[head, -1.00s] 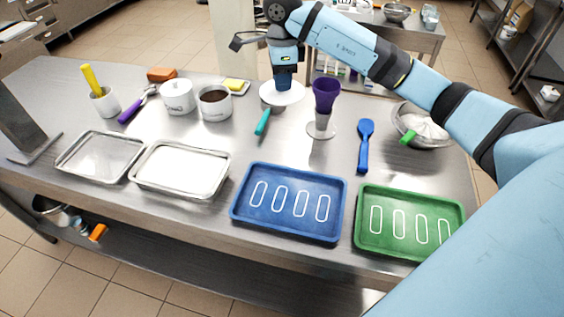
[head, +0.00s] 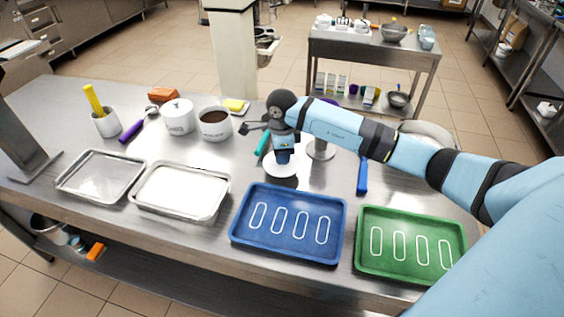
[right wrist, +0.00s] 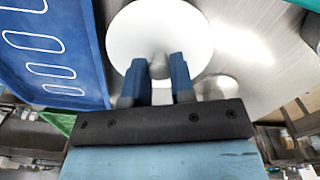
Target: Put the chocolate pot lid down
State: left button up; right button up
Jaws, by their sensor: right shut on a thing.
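The chocolate pot lid is a white round disc (head: 278,171) just behind the blue tray in the head view. My right gripper (head: 284,158) is above it, shut on its knob. In the right wrist view the lid (right wrist: 160,28) lies flat across the blue fingers (right wrist: 159,72), with the grey knob between them. I cannot tell whether the lid touches the table. The open chocolate pot (head: 215,121), white with dark brown contents, stands to the left of the lid. My left gripper is not in view.
The blue tray (head: 240,228) is in front of the lid, with a green tray (head: 362,250) to the right. A teal-handled tool (head: 263,143) and a glass stand (head: 320,151) are close behind. Bare steel table (head: 240,163) lies between the pot and lid.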

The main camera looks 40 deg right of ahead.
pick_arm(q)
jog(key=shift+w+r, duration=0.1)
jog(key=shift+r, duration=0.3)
pick_arm(e)
jog(key=shift+f, duration=1.85)
jog(key=shift+f, duration=0.15)
jog(key=o, duration=0.9)
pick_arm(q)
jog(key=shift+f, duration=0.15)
pick_arm(e)
notch_tip(320, 180, up, 11)
jog(key=shift+r+b, duration=0.1)
jog(key=shift+b, duration=0.5)
jog(key=shift+r, duration=0.6)
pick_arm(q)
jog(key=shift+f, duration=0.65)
